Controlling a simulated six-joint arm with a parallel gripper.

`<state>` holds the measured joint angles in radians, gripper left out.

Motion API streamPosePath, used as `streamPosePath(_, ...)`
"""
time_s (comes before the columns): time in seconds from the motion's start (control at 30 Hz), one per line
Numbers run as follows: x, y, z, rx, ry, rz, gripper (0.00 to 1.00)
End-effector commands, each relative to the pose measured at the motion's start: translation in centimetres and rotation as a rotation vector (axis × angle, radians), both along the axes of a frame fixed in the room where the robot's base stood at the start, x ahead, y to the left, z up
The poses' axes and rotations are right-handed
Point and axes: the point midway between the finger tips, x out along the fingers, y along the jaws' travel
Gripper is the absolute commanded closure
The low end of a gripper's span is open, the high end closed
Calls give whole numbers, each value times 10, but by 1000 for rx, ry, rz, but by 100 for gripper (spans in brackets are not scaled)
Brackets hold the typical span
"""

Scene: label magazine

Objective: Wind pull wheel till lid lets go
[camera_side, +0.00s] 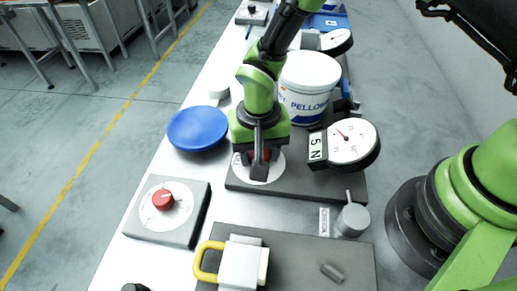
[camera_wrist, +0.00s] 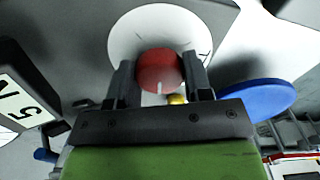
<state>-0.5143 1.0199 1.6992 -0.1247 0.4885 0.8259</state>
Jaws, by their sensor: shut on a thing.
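My gripper (camera_side: 259,166) points down over the dark plate (camera_side: 310,182) and is shut on a red knob. In the wrist view the red knob (camera_wrist: 159,70) sits between the two fingers of my gripper (camera_wrist: 160,82), on a white round dial (camera_wrist: 128,32). A pale mark runs down the knob's face. The knob is mostly hidden by the fingers in the side view. A round gauge (camera_side: 352,146) with a red needle and a "5 N" label (camera_side: 317,147) stands right of my gripper.
A blue disc (camera_side: 198,128) lies left of my gripper. Nearer are a grey box with another red knob (camera_side: 163,199), a yellow-shackled padlock (camera_side: 240,262) and a grey cylinder (camera_side: 353,219). Bare white bench (camera_side: 215,215) shows between the plates.

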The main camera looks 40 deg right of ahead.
Motion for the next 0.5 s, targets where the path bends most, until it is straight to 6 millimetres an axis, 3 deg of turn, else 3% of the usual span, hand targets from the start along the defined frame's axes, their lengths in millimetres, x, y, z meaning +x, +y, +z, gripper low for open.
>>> streamPosePath(0.5,-1,0,0,0,2,-355,78)
